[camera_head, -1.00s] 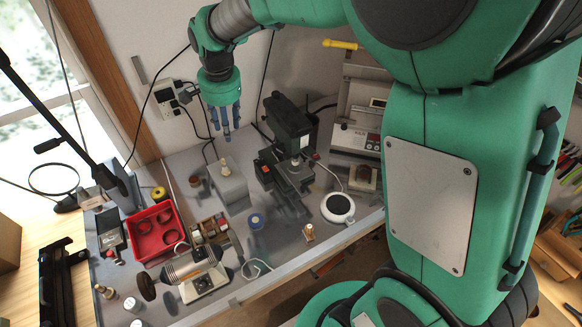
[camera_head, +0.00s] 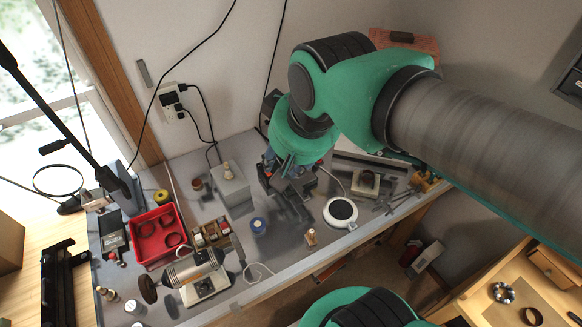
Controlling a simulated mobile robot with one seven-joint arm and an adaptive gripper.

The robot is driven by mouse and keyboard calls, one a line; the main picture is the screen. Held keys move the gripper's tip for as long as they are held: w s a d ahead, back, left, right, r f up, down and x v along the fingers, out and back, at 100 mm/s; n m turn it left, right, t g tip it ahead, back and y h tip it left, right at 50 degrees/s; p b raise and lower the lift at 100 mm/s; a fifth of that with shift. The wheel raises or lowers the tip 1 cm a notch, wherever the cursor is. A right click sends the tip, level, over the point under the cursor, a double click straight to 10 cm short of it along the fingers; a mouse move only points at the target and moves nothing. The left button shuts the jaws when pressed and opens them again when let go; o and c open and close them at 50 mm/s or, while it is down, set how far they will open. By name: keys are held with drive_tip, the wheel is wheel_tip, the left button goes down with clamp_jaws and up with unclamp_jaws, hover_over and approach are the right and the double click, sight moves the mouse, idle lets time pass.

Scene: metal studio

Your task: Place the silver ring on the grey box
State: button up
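The grey box (camera_head: 228,186) stands on the metal workbench near the back wall, with a small pale peg-like object (camera_head: 228,171) upright on its top. I cannot make out the silver ring for certain in this view.
A red tray (camera_head: 142,252) with dark rings stands at left. A round white device (camera_head: 340,212) and a small wooden piece (camera_head: 312,237) are near the front edge.

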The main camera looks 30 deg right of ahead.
drive_tip(key=s, duration=0.2)
drive_tip(key=s+n, duration=0.1)
drive_tip(key=shift+s+d+f, duration=0.15)
drive_tip(key=shift+s+f, duration=0.15)
drive_tip(key=shift+s, duration=0.05)
drive_tip(key=shift+f, duration=0.15)
wheel_tip(320, 180, down, 10)
drive_tip(key=b, duration=1)
